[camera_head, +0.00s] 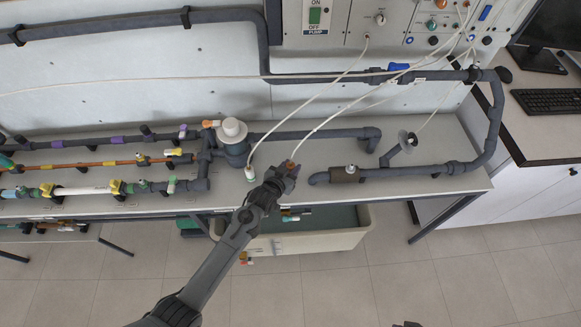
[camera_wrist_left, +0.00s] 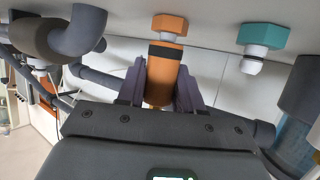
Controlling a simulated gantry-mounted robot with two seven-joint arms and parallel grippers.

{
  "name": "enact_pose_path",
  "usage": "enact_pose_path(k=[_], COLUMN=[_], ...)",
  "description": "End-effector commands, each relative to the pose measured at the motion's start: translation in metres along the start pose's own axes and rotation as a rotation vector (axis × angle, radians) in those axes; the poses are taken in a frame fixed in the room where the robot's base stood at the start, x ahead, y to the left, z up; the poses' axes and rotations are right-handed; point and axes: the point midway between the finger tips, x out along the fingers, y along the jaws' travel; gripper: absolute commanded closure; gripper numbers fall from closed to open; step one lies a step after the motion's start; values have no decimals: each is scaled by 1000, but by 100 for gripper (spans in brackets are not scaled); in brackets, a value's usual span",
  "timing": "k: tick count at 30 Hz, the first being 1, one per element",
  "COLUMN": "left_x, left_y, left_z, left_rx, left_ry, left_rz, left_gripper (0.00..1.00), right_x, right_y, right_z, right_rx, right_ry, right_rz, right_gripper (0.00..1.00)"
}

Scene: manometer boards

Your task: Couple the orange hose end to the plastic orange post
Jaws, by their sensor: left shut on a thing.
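My left gripper (camera_wrist_left: 162,88) is shut on the orange hose end (camera_wrist_left: 164,68), an orange sleeve with a black band. In the head view, my left gripper (camera_head: 283,176) is at the front part of the bench. The plastic orange post (camera_wrist_left: 169,25) has an orange hex base and a pale neck. In the left wrist view, the hose end is in line with this neck, with its black-banded end toward it. I cannot tell whether the neck enters the sleeve. In the head view, the gripper mostly hides this spot.
A teal hex post (camera_wrist_left: 262,37) with a white neck stands beside the orange one. A grey pot with a white cap (camera_head: 232,129) and pipework are left of my gripper. A grey pipe with a brown collar (camera_head: 347,174) lies to the right. White hoses cross above the bench (camera_head: 455,189).

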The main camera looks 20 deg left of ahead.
Motion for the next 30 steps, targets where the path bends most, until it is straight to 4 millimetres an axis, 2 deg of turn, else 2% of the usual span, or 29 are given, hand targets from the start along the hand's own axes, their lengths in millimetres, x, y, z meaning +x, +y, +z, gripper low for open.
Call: enact_pose_path(k=[26,27,30], left_x=[4,4,4], left_y=[0,0,0], left_z=[12,12,11], left_rx=[0,0,0], left_ry=[-4,-5,-4], left_rz=[0,0,0], left_gripper=[100,59,43], right_x=[6,6,6], right_y=[-2,-2,-2], right_z=[2,2,2], right_rx=[9,9,8], right_ry=[1,1,1], right_rz=[-7,-7,-7], right_gripper=[100,100,100])
